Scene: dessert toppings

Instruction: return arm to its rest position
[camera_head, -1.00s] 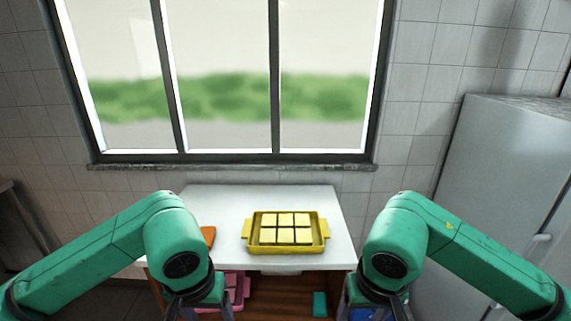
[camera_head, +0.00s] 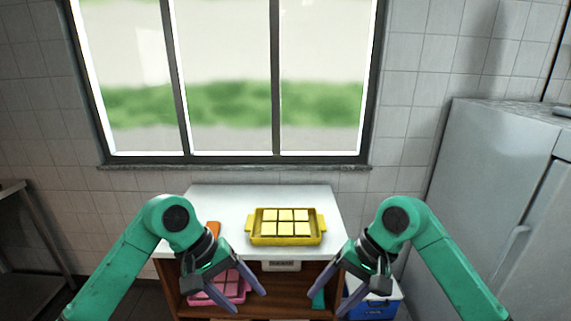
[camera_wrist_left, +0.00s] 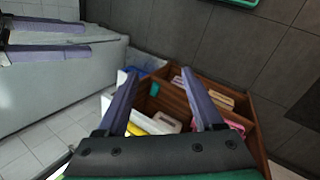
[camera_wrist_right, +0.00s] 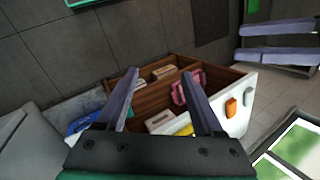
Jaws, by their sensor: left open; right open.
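My left gripper (camera_head: 250,300) is open and empty, low in front of the cabinet, its fingers pointing down and inward. Its two spread fingers also show in the left wrist view (camera_wrist_left: 163,90). My right gripper (camera_head: 325,302) is open and empty on the other side, angled inward like a mirror of the left. Its spread fingers show in the right wrist view (camera_wrist_right: 163,92). Both arms are bent at the elbow and apart from each other. A yellow tray (camera_head: 285,240) with several pale yellow square pieces (camera_head: 286,215) stands on the white counter, beyond both grippers.
The white counter (camera_head: 215,195) also bears an orange item (camera_head: 213,230). A pink tray (camera_head: 229,287) and a teal item (camera_head: 318,299) lie on the wooden shelf below. A blue-and-white box (camera_head: 375,306) stands beside the cabinet. A fridge (camera_head: 485,180) is at right.

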